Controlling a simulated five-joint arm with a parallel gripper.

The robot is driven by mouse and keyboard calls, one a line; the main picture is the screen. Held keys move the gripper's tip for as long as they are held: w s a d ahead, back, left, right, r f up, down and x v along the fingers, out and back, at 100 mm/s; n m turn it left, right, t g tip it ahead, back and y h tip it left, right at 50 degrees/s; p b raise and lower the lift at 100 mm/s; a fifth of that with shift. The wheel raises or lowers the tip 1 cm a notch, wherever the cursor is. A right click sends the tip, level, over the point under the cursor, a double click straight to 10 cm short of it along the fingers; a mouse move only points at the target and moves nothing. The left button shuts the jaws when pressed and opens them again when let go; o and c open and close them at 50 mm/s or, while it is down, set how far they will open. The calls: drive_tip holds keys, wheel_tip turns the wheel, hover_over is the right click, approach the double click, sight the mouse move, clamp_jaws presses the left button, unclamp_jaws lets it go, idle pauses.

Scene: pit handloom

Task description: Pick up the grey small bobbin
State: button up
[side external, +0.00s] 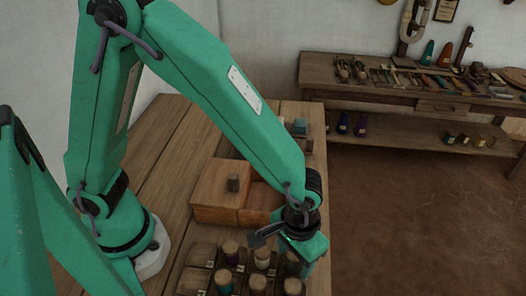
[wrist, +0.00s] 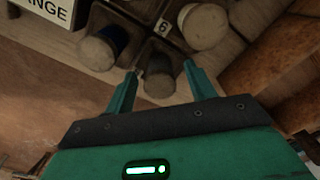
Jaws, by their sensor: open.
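In the wrist view a small dull grey bobbin (wrist: 158,84) stands in a dark compartment of the rack, near the label 6. My gripper (wrist: 160,78) is open, with one green finger on each side of that bobbin and space between them. I cannot tell how far the fingertips are above it. In the side view my gripper (side external: 298,250) is low over the right side of the bobbin rack (side external: 190,281), where it partly hides the bobbins below.
The left of the table is bare.

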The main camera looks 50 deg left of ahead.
sight(293, 258)
drive_tip(key=c, duration=1)
drive_tip(key=shift+c, duration=0.2)
drive_tip(key=shift+r, duration=0.1)
drive_tip(key=shift+r, duration=0.75)
drive_tip(key=r, duration=0.1)
drive_tip(key=s+r, duration=0.1)
drive_tip(key=r, duration=0.1)
drive_tip(key=shift+d, duration=0.2)
drive_tip(key=s+d+r, duration=0.2)
drive_tip(key=s+r, duration=0.4)
drive_tip(key=s, duration=0.4)
drive_tip(key=shift+s+d+r, duration=0.15)
drive_tip(key=shift+d+r, duration=0.05)
drive_tip(key=shift+d, duration=0.2)
